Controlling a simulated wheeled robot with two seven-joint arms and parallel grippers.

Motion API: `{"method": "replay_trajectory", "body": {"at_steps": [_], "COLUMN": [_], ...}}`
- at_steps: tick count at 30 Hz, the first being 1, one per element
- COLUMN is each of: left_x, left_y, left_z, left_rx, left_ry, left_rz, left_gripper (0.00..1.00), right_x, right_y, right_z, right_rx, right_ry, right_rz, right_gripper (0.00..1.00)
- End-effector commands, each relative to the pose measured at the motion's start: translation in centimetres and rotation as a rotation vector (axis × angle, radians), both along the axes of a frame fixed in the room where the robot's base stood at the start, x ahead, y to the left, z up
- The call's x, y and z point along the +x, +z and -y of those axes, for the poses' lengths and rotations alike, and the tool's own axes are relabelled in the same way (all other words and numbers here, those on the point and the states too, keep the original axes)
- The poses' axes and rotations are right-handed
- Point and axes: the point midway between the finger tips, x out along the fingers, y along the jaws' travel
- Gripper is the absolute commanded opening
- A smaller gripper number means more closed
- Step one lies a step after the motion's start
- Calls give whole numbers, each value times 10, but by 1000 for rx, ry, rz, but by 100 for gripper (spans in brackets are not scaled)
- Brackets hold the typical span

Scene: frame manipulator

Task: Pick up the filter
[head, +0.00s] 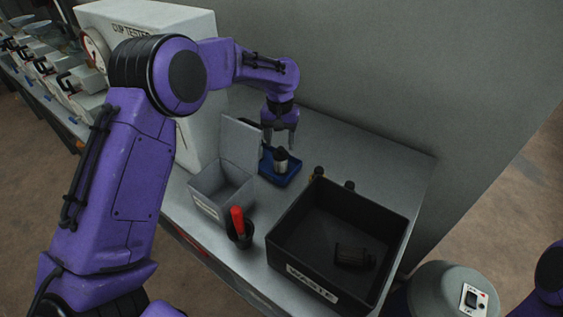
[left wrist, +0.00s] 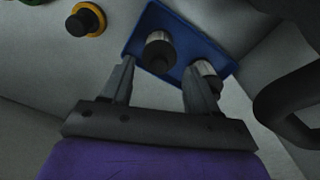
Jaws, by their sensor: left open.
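The filter appears to be a small silver-and-black cylinder (head: 281,163) standing in a blue tray (head: 291,180) on the grey bench. My left gripper (head: 280,143) is open, pointing down just above this cylinder, with nothing in it. In the left wrist view, two silver cylinders with dark ends show on the blue tray (left wrist: 205,45). One cylinder (left wrist: 160,50) lies between and beyond my left fingertips (left wrist: 160,70). The other (left wrist: 208,75) is partly hidden behind the right-hand finger. I cannot tell whether the fingers touch either one. My right gripper is out of view.
A black bin marked WASTE (head: 305,283) holds a dark cylindrical object (head: 354,257). A wall rises behind. The bench is clear at the back right.

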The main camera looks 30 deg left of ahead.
Motion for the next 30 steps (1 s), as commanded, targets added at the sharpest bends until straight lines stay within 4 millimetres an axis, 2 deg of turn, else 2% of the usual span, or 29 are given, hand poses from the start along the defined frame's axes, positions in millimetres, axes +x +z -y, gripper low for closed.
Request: {"method": "replay_trajectory", "body": {"at_steps": [3, 10, 15, 18, 24, 25, 28, 29, 30], "left_x": [-1, 2, 6, 6, 6, 6, 6, 6, 6], "left_y": [-23, -51, -82, -92, -95, -95, -95, -95, -95], "left_z": [0, 0, -1, -1, -1, -1, -1, -1, -1], "left_rx": [0, 0, -1, 0, 0, 0, 0, 0, 0], "left_ry": [0, 0, -1, -1, -1, -1, -1, -1, -1], "left_rz": [-5, -3, -2, 0, 2, 2, 2, 2, 2], "left_gripper": [60, 60, 60, 60, 60, 57, 24, 18, 18], "right_x": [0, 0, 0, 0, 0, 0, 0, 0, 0], "right_y": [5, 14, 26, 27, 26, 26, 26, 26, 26], "right_z": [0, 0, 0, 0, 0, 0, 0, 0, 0], "right_rx": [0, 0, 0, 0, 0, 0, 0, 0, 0], "right_ry": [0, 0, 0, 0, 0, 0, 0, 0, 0], "right_rz": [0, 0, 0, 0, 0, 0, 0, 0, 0], "right_gripper": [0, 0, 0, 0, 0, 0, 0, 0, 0]}}
